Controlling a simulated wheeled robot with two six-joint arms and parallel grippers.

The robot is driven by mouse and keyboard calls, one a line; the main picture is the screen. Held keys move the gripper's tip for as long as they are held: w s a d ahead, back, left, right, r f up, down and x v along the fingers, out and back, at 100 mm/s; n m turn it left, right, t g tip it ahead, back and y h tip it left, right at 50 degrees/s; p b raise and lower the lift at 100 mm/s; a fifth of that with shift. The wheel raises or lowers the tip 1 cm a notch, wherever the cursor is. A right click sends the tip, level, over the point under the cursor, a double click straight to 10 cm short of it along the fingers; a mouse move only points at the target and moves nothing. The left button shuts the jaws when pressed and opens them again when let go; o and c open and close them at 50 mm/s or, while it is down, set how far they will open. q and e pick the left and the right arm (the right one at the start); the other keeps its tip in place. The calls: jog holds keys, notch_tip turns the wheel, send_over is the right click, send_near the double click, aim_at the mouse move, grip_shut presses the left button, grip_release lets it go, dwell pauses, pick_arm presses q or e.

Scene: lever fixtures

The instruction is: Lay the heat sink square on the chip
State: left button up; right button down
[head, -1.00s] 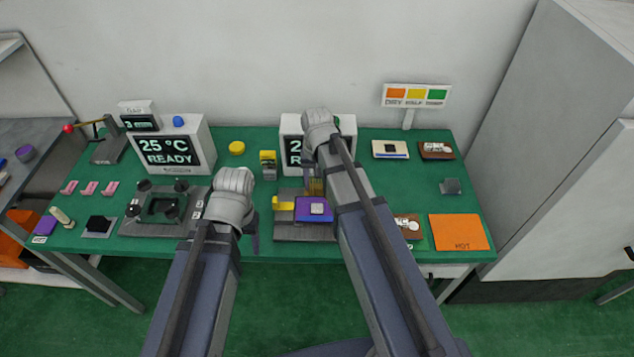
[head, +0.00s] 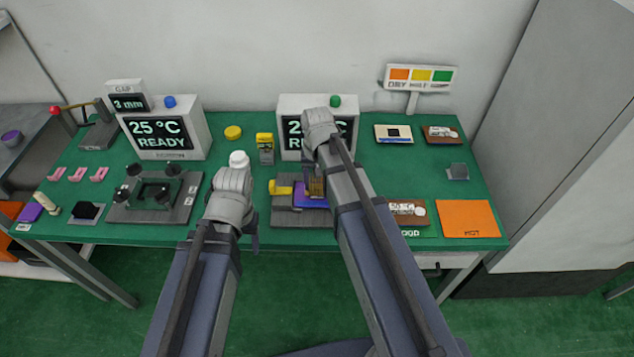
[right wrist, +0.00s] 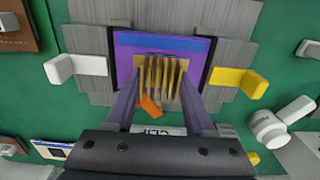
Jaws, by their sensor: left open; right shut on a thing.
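The heat sink is a gold finned block (head: 316,187), held between the fingers of my right gripper (right wrist: 160,92); it also shows in the right wrist view (right wrist: 158,72). It is over the purple board (head: 304,202), which sits in a grey fixture (head: 290,218). The chip is hidden now, and I cannot tell whether the heat sink touches it. The fins look roughly in line with the board's edges. A yellow lever (right wrist: 237,83) and a white lever (right wrist: 75,67) flank the board. My left gripper (head: 254,238) is open, left of the fixture.
A display block (head: 345,105) stands behind the fixture, and a yellow-topped block (head: 265,147) is behind left. A white rounded object (head: 239,158) stands beyond my left wrist. A second fixture with black knobs (head: 155,195) is at left. An orange HOT pad (head: 467,218) lies at right.

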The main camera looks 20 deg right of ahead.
jog(key=shift+f+b, duration=0.3)
jog(key=shift+f, duration=0.25)
jog(key=shift+c, duration=0.9)
grip_release()
jog(key=shift+r, duration=0.1)
notch_tip(320, 180, up, 8)
jog(key=p, duration=0.8)
jog(key=s+a+n+h, duration=0.1)
jog(key=s+a+n, duration=0.6)
jog(key=s+a, duration=0.3)
jog(key=s, duration=0.4)
jog(key=shift+s+a, duration=0.15)
jog(key=shift+a, duration=0.1)
